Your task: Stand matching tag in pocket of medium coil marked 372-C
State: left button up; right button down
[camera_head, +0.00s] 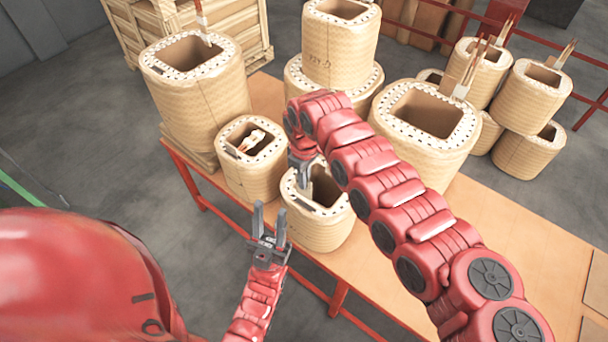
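Several tan wrapped coils stand on the table. A small coil (319,228) at the front edge lies under my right gripper (303,178), whose fingers point down at its rim; whether they are open or hold something is unclear. My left gripper (270,218) is open and empty, just in front of that coil, fingers pointing up. Another small coil (253,178) to the left has pale items (252,140) in its opening. A coil (340,45) stacked at the back bears handwriting too small to read. I cannot make out 372-C or identify the matching tag.
Large coils stand at the left (205,108) and right (440,160); my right arm passes in front of the right one. More coils (530,95) stand at the back right. A wooden crate (128,35) is at the back left. The table (500,230) is bare at the right.

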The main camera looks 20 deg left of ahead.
aim_at(304, 196)
jog(key=shift+f+b, duration=0.65)
jog(key=shift+f, duration=1.1)
jog(key=shift+f+b, duration=1.8)
jog(key=shift+f, duration=0.5)
jog(key=c, duration=1)
grip_release()
jog(key=shift+w+r, duration=0.1)
jog(key=shift+r, duration=0.25)
notch_tip(304, 196, up, 17)
jog(key=b, duration=0.5)
jog(key=shift+f, duration=0.15)
